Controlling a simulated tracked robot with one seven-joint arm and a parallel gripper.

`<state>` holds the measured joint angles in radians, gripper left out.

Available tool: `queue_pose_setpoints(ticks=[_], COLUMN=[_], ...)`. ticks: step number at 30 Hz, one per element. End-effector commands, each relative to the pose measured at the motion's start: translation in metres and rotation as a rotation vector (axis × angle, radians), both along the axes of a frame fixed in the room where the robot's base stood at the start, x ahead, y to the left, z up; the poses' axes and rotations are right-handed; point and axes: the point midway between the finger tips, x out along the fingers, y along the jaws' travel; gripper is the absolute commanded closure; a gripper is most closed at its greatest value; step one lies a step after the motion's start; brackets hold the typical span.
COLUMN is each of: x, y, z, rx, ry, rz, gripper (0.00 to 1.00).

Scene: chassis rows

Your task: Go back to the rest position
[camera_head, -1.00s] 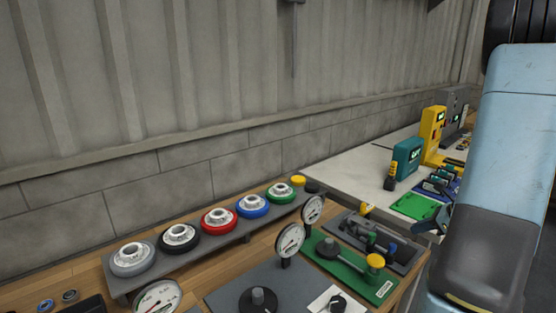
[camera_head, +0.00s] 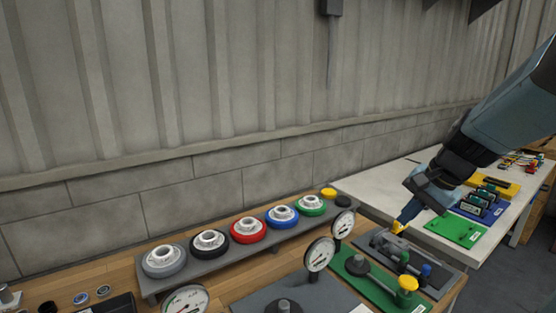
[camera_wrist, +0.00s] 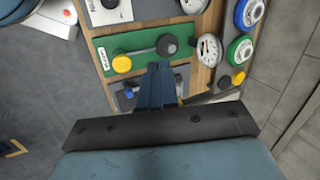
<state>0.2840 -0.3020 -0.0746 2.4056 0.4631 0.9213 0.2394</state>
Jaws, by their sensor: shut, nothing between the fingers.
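My gripper (camera_head: 404,222) is at the right in the head view, pointing down and left over the grey plate (camera_head: 440,282) at the bench's right end. Its blue fingers are together with nothing between them. In the wrist view the shut fingers (camera_wrist: 158,70) show in the middle, in front of the green plate (camera_wrist: 120,44). I cannot tell whether the fingertips touch anything there. My arm comes in from the upper right in the head view.
A rack (camera_head: 150,290) holds several coloured wheels along the wall. Dial gauges (camera_head: 320,254) stand in front of it. The white table (camera_head: 395,178) behind carries a green board (camera_head: 455,231) and other items. Grey floor (camera_head: 510,275) lies at the right.

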Motion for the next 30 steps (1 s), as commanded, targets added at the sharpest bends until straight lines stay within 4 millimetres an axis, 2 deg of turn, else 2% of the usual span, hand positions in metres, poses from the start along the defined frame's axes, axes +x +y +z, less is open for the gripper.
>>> queue_pose_setpoints(ticks=[1,6,15,21,30], x=[-0.009,-0.037,-0.083,-0.098,-0.101], y=[0.009,0.027,0.045,0.048,0.048], z=[0.008,0.026,0.053,0.062,0.063], rx=[-0.044,-0.203,-0.48,-0.586,-0.608], ry=[-0.028,-0.111,-0.256,-0.309,-0.316], rz=[0.064,0.274,0.597,0.704,0.725], gripper=[1.0,1.0,1.0,1.0,1.0])
